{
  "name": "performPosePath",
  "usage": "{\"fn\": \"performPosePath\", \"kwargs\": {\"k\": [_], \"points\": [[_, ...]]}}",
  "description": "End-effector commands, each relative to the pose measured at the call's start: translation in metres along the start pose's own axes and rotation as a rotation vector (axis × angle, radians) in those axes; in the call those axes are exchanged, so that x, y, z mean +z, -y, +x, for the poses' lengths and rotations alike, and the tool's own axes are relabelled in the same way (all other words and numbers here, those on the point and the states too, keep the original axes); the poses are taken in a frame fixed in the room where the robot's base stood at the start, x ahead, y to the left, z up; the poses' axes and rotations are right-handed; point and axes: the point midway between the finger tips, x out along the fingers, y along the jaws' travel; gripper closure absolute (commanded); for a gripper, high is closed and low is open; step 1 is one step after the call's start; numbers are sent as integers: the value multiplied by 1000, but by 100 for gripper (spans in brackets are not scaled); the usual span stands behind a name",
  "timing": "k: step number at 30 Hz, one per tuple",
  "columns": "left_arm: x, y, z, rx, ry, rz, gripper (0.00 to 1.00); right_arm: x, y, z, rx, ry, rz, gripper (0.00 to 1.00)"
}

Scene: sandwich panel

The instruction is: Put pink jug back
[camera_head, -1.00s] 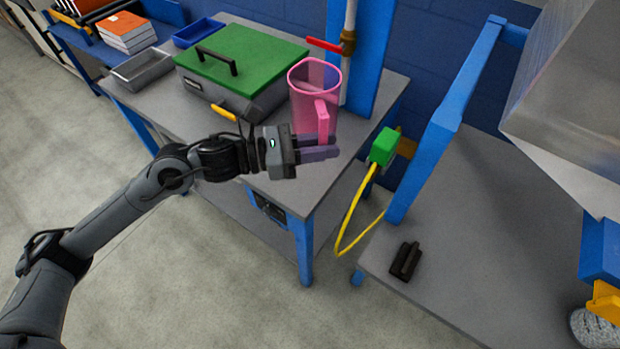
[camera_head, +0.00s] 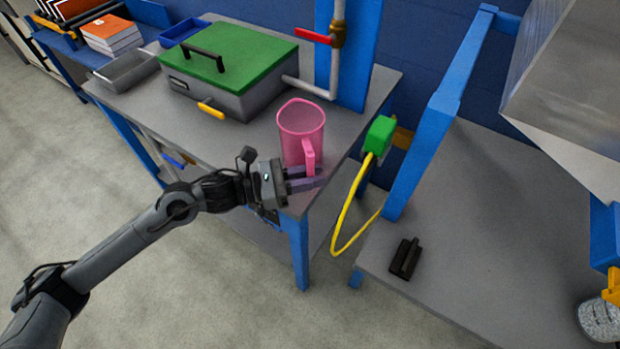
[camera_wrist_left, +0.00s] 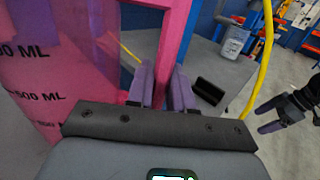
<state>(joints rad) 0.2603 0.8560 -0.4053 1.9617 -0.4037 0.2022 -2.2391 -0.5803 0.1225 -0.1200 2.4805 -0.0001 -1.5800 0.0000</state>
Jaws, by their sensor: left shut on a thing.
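The pink jug (camera_head: 296,146) is upright at the front right corner of the grey workbench (camera_head: 250,150) in the head view. I cannot tell whether its base touches the bench top. My left gripper (camera_head: 308,178) is shut on the jug's handle, low on its near side. In the left wrist view, the jug's translucent wall with ML markings (camera_wrist_left: 40,75) fills the left, and the handle (camera_wrist_left: 172,40) rises between the fingers of my left gripper (camera_wrist_left: 160,86). My right gripper (camera_wrist_left: 266,116) shows at the right there, open and empty, with its fingers apart.
A grey box with a green lid (camera_head: 235,65) stands behind and left of the jug. A pipe with a red valve handle (camera_head: 316,37) and a blue post are behind it. A green connector (camera_head: 380,135) with a yellow cable hangs to the right. Bench surface left of the jug is clear.

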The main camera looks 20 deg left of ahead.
Motion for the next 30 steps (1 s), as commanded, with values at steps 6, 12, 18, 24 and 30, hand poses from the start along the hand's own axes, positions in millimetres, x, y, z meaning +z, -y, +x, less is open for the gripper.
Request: {"fn": "performPosePath", "kwargs": {"k": [6,12,18,24,30], "points": [[-3,0,0,1,1,1,100,0,0,1,2,1,-2,11],[-6,0,0,0,1,1,100,1,0,4,2,0,-2,11],[-7,0,0,0,0,0,65,2,0,6,0,1,0,11],[-7,0,0,0,0,0,53,2,1,6,-3,0,4,11],[-6,0,0,0,0,0,53,1,2,4,-5,0,6,11]]}}
